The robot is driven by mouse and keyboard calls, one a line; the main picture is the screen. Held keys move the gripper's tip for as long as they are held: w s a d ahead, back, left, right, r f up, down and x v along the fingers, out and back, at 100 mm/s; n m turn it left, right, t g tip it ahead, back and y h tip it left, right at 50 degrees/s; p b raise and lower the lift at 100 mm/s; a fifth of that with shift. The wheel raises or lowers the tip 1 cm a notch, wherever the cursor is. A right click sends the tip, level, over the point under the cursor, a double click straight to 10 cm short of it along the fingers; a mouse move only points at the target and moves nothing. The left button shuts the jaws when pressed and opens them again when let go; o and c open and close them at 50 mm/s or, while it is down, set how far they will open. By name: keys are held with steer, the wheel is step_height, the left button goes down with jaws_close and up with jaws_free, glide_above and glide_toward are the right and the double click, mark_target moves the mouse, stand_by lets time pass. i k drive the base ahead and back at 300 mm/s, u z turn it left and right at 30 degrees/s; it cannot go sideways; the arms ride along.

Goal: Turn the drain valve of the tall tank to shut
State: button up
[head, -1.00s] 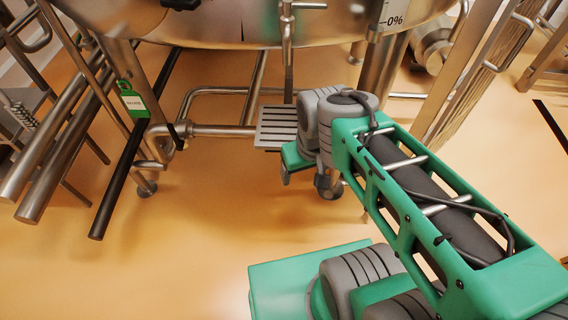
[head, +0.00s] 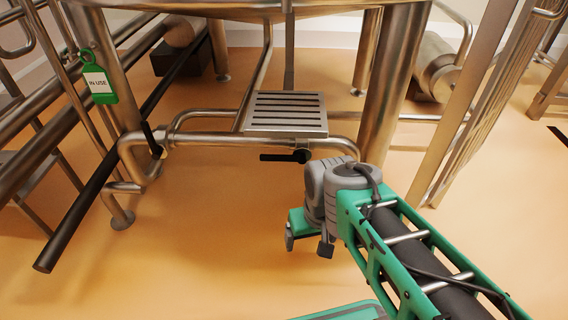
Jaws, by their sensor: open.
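The steel tank (head: 230,10) shows only its underside and legs at the top of the head view. A short black valve handle (head: 280,157) lies level along the steel pipe below the grated step. A second black handle (head: 150,136) stands nearly upright on the pipe bend at the left. I cannot tell which of them is the task's drain valve. My gripper (head: 308,246) is open and empty, with dark fingers pointing down. It is below and slightly right of the level handle in the picture, apart from it.
A grated steel step (head: 287,132) sits above the pipe (head: 220,139). A thick tank leg (head: 394,85) stands right of my gripper. A green "IN USE" tag (head: 99,84) hangs at the left beside rails. The orange floor (head: 190,250) in front is clear.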

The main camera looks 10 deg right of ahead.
mark_target(301, 158)
steer(key=u, duration=0.45)
steer(key=k, duration=0.35)
steer(key=u, duration=0.8)
